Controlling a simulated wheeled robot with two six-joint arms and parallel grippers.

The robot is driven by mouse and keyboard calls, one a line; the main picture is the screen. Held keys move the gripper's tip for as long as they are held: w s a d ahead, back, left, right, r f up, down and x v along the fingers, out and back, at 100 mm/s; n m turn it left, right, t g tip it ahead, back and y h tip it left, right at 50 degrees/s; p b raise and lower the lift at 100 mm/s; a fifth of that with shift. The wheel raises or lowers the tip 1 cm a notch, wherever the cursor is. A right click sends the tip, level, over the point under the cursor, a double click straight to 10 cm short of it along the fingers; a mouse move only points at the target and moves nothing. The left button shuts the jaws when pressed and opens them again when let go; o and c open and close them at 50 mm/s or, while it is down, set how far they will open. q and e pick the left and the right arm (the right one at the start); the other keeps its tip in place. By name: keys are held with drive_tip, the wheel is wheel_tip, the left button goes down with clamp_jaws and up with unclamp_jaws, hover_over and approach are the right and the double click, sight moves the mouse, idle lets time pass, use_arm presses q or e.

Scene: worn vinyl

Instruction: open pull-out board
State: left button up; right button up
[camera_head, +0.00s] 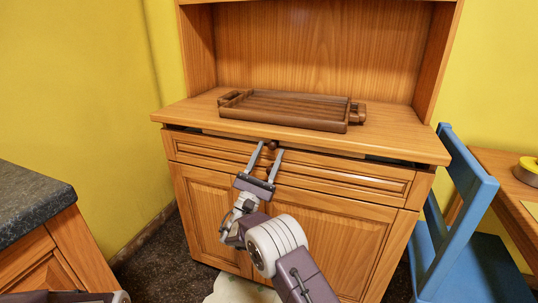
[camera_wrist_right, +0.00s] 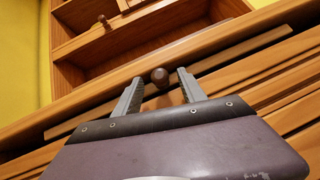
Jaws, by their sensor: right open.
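The pull-out board (camera_wrist_right: 228,54) shows in the right wrist view as a thin wooden strip in the dark slot under the cabinet's top. Its round dark knob (camera_wrist_right: 160,76) sits between the two fingertips there. The knob also shows in the head view (camera_head: 272,145). The board looks pushed in, near flush with the cabinet front. My right gripper (camera_head: 266,149) is open, one finger on each side of the knob; I cannot tell whether either touches it. My left gripper is not in view.
A brown wooden tray (camera_head: 290,108) lies on the cabinet top (camera_head: 195,112). A drawer (camera_head: 345,178) and doors (camera_head: 330,235) are below the board. A blue chair (camera_head: 452,225) stands close at the right. A dark counter (camera_head: 30,210) is at the left.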

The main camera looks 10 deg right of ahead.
drive_tip(key=shift+d+r, duration=0.1)
drive_tip(key=shift+r, duration=0.05)
clamp_jaws()
idle(1.4)
